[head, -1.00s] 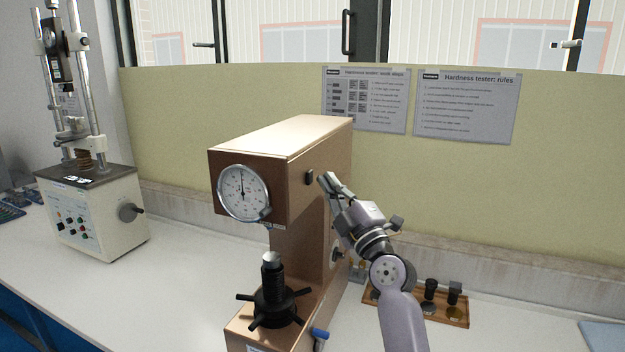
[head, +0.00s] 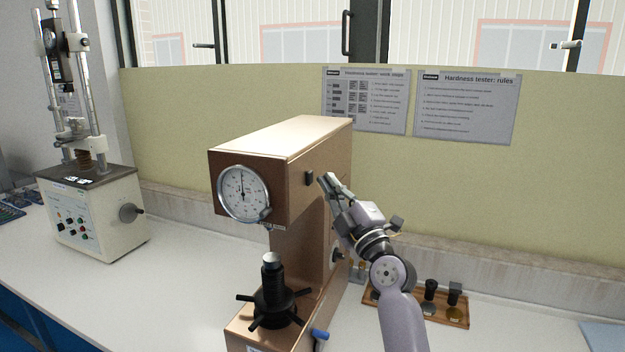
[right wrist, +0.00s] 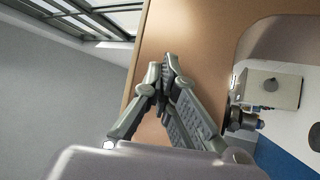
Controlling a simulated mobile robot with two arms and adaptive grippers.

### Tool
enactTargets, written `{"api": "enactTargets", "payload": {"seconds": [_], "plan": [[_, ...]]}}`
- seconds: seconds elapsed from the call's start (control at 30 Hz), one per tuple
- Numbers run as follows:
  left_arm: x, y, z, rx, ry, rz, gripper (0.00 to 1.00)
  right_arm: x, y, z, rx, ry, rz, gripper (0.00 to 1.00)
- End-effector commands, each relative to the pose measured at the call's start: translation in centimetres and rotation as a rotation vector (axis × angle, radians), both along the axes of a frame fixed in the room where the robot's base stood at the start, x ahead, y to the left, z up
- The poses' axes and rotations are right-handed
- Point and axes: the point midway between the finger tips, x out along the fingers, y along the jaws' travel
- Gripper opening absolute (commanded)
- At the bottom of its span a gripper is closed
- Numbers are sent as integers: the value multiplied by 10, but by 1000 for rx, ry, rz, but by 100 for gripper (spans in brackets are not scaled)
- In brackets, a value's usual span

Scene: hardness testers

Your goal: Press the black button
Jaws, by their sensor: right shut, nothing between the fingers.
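The black button (head: 309,178) is a small dark piece on the right side face of the brown hardness tester (head: 318,150), near its upper front. My right gripper (head: 326,180) is shut and empty, with its fingertips just to the right of the button in the head view. A narrow gap shows between them there. In the right wrist view the shut fingertips (right wrist: 168,62) point at the tester's brown side (right wrist: 205,45). I cannot make out the button there; the fingers may hide it. My left gripper is out of view.
The tester has a round dial (head: 243,193) in front and a black spindle with a handwheel (head: 273,295) below. A wooden tray (head: 400,303) with several small pieces stands right of it. A second machine (head: 95,215) stands at the left. The table between the machines is clear.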

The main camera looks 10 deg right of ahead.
Motion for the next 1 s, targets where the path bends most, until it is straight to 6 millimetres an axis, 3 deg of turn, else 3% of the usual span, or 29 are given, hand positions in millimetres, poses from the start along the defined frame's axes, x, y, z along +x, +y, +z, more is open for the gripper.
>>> {"api": "enactTargets", "payload": {"seconds": [1.0], "plan": [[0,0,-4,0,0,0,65,6,8,0,0,0,0,0]]}}
